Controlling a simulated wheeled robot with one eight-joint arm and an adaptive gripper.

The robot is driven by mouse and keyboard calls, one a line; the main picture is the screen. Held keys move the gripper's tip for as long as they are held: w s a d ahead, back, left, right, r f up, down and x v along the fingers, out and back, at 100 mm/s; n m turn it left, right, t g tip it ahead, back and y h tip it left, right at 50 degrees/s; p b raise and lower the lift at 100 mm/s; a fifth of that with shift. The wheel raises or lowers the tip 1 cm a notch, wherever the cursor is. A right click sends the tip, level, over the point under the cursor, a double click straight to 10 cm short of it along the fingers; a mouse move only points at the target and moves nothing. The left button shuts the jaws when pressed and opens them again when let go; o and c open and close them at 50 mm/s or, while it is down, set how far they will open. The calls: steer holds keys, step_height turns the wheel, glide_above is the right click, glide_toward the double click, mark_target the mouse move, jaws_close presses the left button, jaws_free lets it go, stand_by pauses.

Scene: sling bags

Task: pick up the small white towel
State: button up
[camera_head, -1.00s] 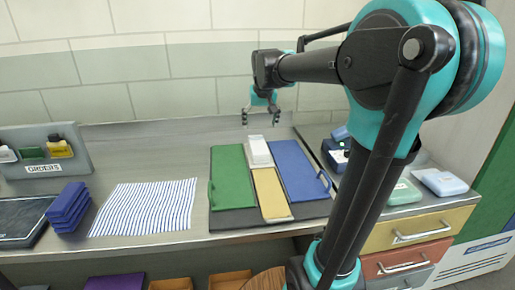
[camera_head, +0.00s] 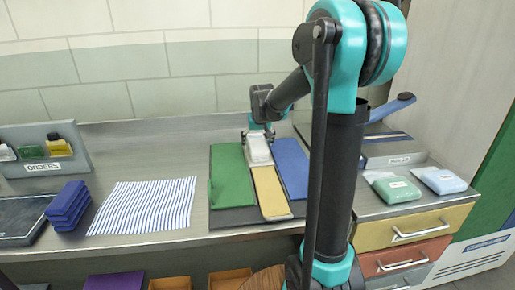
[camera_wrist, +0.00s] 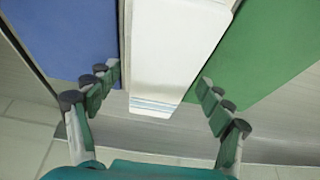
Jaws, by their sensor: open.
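The small white towel (camera_head: 258,149) is a folded white block at the back of the counter, between a green panel and a blue panel and behind a tan one. In the wrist view the towel (camera_wrist: 168,50) shows a pale blue stripe near its end. My gripper (camera_head: 259,133) is at the towel's back end. In the wrist view my gripper (camera_wrist: 157,84) is open, with one finger on each side of the towel's end and visible gaps between. I cannot tell how far the fingertips are above the surface.
The green panel (camera_head: 231,176), blue panel (camera_head: 291,168) and tan panel (camera_head: 270,191) lie around the towel. A striped cloth (camera_head: 143,206) and stacked blue items (camera_head: 68,206) are to the left. Wrapped packs (camera_head: 396,188) lie right. The wall (camera_head: 200,75) is close behind.

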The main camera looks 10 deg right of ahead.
steer(key=shift+w+f, duration=0.15)
steer(key=shift+f, duration=0.25)
steer(key=c, duration=1.3)
steer(key=shift+r, duration=0.1)
